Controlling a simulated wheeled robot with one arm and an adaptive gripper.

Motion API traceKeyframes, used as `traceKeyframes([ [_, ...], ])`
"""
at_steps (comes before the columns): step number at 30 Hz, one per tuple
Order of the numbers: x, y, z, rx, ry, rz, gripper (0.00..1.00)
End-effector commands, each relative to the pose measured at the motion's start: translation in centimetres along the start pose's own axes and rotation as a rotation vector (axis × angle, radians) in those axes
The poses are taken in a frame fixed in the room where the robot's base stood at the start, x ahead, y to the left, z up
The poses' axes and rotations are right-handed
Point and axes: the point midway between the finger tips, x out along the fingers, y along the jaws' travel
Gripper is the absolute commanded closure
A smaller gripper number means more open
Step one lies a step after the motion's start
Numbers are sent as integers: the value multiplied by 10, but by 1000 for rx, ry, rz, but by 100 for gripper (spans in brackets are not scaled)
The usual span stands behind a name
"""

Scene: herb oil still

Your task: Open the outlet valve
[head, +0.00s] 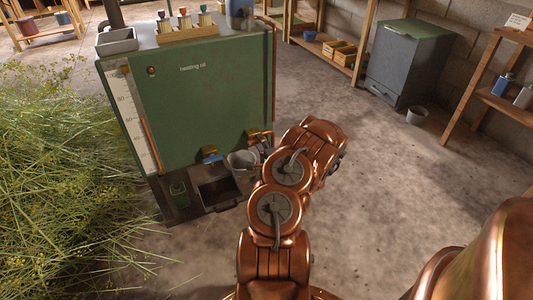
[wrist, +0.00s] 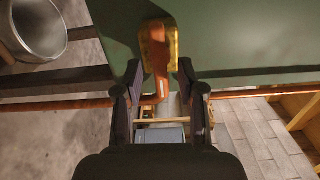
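Farther right, a second valve (head: 256,134) shows partly beside my arm. In the wrist view, a valve with a yellow brass-like body (wrist: 171,42) and an orange lever (wrist: 161,80) is on the green surface. My gripper (wrist: 161,72) is open, with one dark finger on each side of the lever. Gaps show between the fingers and lever. In the head view my arm hides most of the gripper. The frames do not label either valve as the outlet.
A metal bucket (head: 241,164) stands below the valves and shows in the wrist view (wrist: 33,28). A copper pipe (head: 274,75) runs along the tank's right edge. Cut herbs (head: 60,170) heap at left.

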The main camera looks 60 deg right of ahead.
Motion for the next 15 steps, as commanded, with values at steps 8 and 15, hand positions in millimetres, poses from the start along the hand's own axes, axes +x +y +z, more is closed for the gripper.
traceKeyframes([
  [8,-34,0,-1,1,3,2,61],
  [15,-65,1,-1,3,3,2,61],
])
